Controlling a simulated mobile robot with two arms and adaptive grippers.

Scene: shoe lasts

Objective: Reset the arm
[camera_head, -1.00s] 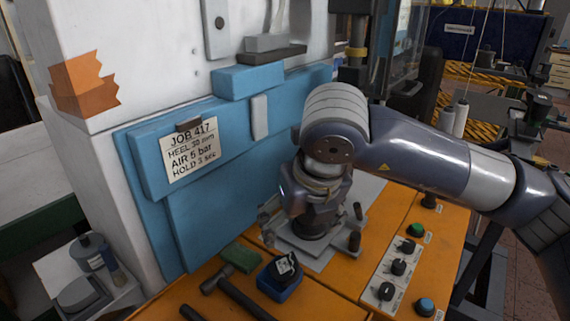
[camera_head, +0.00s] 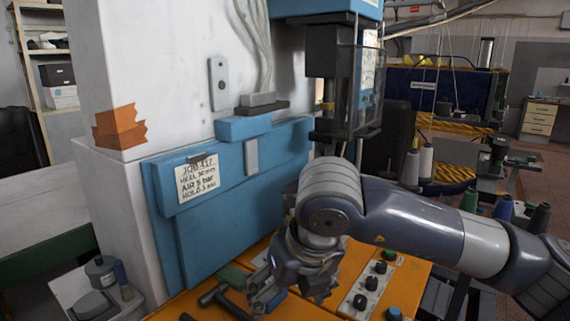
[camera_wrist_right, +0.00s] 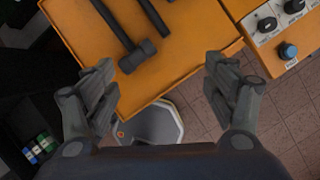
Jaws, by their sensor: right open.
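My right arm comes in from the right in the head view, with its gripper (camera_head: 290,294) pointing down over the orange worktop. In the right wrist view the two fingers of this gripper (camera_wrist_right: 165,85) stand wide apart with nothing between them. Beyond them are the worktop's edge and the floor. My left gripper is not in view.
The orange worktop (camera_wrist_right: 190,30) carries a hammer (camera_wrist_right: 137,50), also seen in the head view (camera_head: 226,300), and a panel of knobs (camera_head: 365,290). A blue and white machine (camera_head: 222,190) stands behind. A grey stool-like base (camera_wrist_right: 155,124) is on the floor.

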